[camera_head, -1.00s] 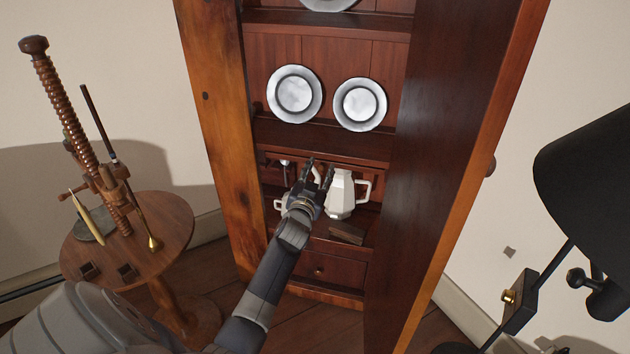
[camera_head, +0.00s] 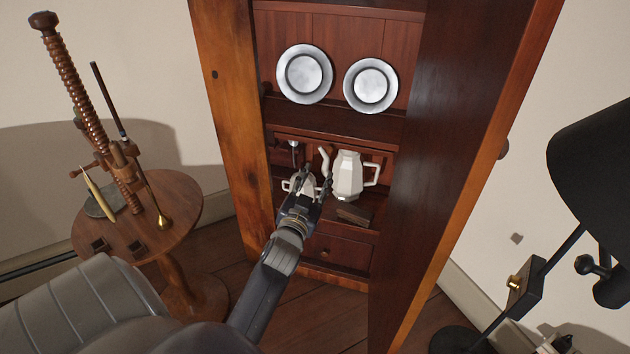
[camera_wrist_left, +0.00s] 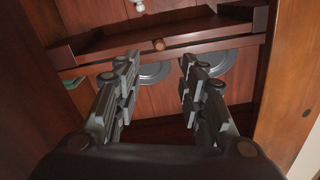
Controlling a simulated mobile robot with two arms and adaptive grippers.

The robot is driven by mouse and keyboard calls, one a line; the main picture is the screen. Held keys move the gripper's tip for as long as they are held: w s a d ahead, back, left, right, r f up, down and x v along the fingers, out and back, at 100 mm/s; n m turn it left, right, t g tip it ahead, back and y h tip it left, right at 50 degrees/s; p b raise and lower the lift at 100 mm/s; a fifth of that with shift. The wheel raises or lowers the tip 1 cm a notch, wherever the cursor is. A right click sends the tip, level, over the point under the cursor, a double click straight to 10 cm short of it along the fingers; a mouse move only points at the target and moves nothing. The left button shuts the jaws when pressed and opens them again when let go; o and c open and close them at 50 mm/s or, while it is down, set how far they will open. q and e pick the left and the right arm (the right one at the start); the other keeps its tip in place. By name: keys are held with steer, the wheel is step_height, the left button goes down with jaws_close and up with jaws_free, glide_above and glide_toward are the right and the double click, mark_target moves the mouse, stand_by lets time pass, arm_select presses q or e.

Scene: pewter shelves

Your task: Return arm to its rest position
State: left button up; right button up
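My left arm reaches in from the lower left of the head view. My left gripper (camera_head: 313,183) is in front of the lower shelf of the wooden cabinet (camera_head: 228,125). In the left wrist view its two fingers (camera_wrist_left: 158,92) stand wide apart with nothing between them. A white faceted pot (camera_head: 347,176) with a spout and handle stands just behind and right of the gripper. A smaller white vessel (camera_head: 298,187) is behind the fingers and partly hidden by them. My right gripper is in neither view.
Two pewter plates (camera_head: 305,73) (camera_head: 371,85) stand on the shelf above. A small wooden box (camera_head: 354,215) lies before the pot. A round table (camera_head: 188,202) with a wooden screw stand (camera_head: 82,105) is left; a black lamp (camera_head: 595,180) is right.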

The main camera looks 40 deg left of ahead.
arm_select(q)
steer(key=shift+f, duration=0.1)
stand_by(0.3)
